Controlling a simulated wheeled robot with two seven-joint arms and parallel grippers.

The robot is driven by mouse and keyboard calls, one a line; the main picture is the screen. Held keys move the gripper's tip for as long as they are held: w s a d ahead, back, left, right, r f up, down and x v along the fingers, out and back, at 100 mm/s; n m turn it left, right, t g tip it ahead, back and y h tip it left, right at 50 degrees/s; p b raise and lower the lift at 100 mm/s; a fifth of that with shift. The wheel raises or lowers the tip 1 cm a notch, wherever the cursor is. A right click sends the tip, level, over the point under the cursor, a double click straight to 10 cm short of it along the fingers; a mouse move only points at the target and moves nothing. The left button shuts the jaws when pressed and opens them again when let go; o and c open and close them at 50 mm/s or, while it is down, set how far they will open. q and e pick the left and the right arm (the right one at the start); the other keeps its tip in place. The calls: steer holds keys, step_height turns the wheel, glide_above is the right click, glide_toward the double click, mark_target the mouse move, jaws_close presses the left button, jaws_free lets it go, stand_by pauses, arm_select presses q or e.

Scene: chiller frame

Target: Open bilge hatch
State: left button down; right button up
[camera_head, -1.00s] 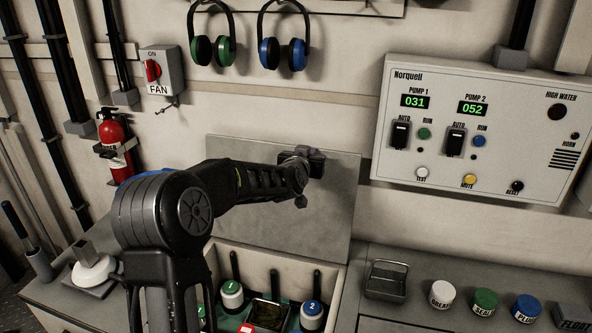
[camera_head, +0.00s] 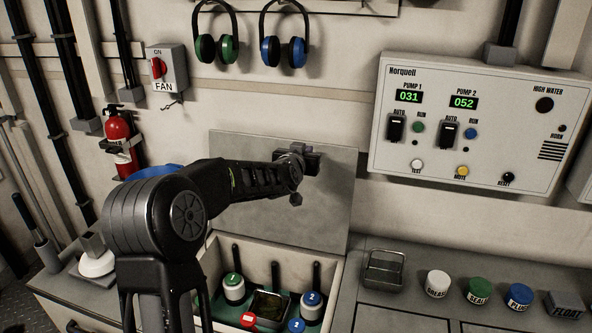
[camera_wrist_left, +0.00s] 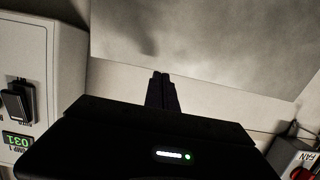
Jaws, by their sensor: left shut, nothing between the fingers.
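The bilge hatch (camera_head: 325,208) is a grey metal lid standing raised, almost upright, against the wall behind its opening. It also fills much of the upper left wrist view (camera_wrist_left: 215,45). Below it the open bilge (camera_head: 335,272) shows several round floats or pump parts, including a green-topped one marked 1 (camera_head: 233,287) and a blue-topped one marked 2 (camera_head: 311,306). My left gripper (camera_head: 305,160) is in front of the lid's upper part, with its fingers together and nothing between them; in the wrist view the fingers (camera_wrist_left: 161,92) are shut. I cannot tell whether it touches the lid. My right gripper is out of view.
The pump panel (camera_head: 470,125) is on the wall at right. A metal tray (camera_head: 384,272) and several jars, such as the white one (camera_head: 438,284), stand on the right counter. A fan switch (camera_head: 166,69) and fire extinguisher (camera_head: 122,143) are at left.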

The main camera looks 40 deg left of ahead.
arm_select(q)
steer(key=v, duration=0.9)
steer(key=shift+f+b, duration=0.15)
steer(key=shift+b, duration=0.2)
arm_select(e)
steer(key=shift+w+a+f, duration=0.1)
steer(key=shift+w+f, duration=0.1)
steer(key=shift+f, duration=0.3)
